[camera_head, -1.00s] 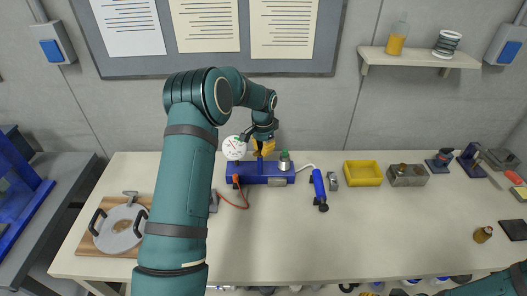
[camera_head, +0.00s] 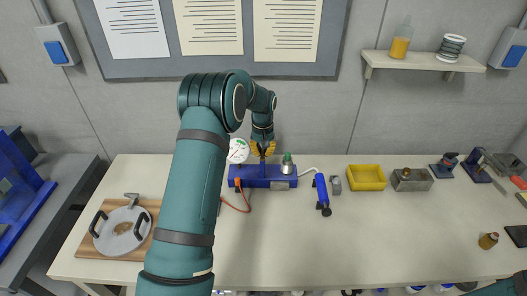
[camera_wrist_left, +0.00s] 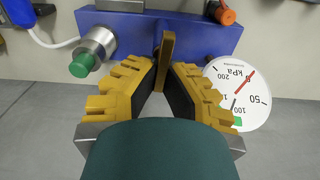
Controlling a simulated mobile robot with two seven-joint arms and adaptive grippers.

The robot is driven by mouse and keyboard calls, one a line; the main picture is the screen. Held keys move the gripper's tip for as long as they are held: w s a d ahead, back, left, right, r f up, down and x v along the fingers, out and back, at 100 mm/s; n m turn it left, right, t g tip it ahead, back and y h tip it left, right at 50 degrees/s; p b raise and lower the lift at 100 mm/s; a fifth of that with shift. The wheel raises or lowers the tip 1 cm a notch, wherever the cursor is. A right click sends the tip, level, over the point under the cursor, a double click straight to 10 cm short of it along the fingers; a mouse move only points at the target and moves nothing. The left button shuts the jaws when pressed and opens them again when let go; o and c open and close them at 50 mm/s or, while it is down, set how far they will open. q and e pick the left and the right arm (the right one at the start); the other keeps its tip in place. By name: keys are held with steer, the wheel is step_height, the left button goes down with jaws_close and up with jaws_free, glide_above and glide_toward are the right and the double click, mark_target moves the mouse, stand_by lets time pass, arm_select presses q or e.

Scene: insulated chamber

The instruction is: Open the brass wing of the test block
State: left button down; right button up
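The blue test block (camera_head: 252,171) stands at the back of the bench; it fills the top of the left wrist view (camera_wrist_left: 215,40). Its brass wing (camera_wrist_left: 168,50) is a flat upright plate at the block's middle. My left gripper (camera_head: 262,152) is above the block, fingers pointing down at it. In the left wrist view its yellow fingers (camera_wrist_left: 167,72) are apart, one on each side of the wing's near end. A gap shows between the pads; contact with the wing cannot be told. My right gripper is out of view.
A white pressure gauge (camera_wrist_left: 238,95) sits close beside one finger. A green-capped metal knob (camera_wrist_left: 92,50) sits on the other side.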

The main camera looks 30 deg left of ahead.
arm_select(q)
steer(key=shift+s+f+n, duration=0.1)
steer(key=shift+n, duration=0.4)
steer(key=c, duration=1.1)
jaws_free()
step_height(320, 180, up, 12)
steer(key=shift+r, duration=0.1)
